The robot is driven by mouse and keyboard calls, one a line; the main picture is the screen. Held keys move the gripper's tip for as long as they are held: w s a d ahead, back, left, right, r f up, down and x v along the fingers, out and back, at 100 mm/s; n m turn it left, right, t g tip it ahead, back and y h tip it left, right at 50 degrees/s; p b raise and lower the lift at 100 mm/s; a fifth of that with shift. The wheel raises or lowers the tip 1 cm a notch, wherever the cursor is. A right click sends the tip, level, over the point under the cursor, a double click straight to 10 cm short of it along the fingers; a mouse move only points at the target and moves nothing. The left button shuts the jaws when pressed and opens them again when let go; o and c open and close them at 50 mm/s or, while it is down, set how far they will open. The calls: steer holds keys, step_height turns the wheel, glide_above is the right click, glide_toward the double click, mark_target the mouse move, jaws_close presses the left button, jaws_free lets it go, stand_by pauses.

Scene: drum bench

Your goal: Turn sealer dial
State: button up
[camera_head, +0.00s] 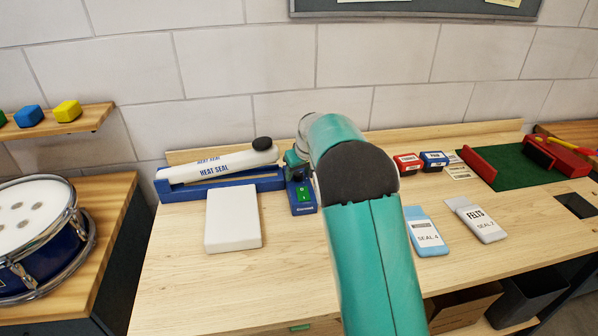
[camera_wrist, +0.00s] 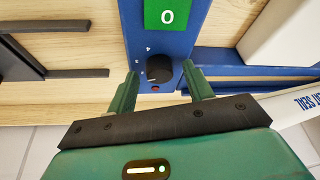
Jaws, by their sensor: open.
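The sealer dial (camera_wrist: 158,70) is a small dark round knob on a blue control panel (camera_wrist: 180,48), with tiny white marks beside it and a small red spot at its lower edge. A green display (camera_wrist: 167,15) on the panel reads 0. My gripper (camera_wrist: 163,79) is open, with one green finger on each side of the dial. I cannot tell whether either finger touches it. In the head view the blue panel (camera_head: 303,208) stands right of the heat sealer (camera_head: 218,172). My arm and gripper hide the dial there.
A white block (camera_head: 233,220) lies in front of the sealer. Pale blue (camera_head: 425,232) and grey (camera_head: 476,219) pouches lie at right, with small red (camera_head: 407,164) and blue (camera_head: 433,161) boxes behind them. A drum (camera_head: 40,235) stands at left. The bench front is mostly clear.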

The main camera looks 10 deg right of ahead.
steer(key=c, duration=1)
steer(key=shift+o, duration=0.2)
steer(key=shift+m, duration=0.3)
steer(key=shift+a+m+h, duration=0.15)
steer(key=shift+m+h, duration=0.45)
steer(key=shift+m, duration=0.6)
steer(key=shift+m+h, duration=0.6)
steer(key=shift+m, duration=1)
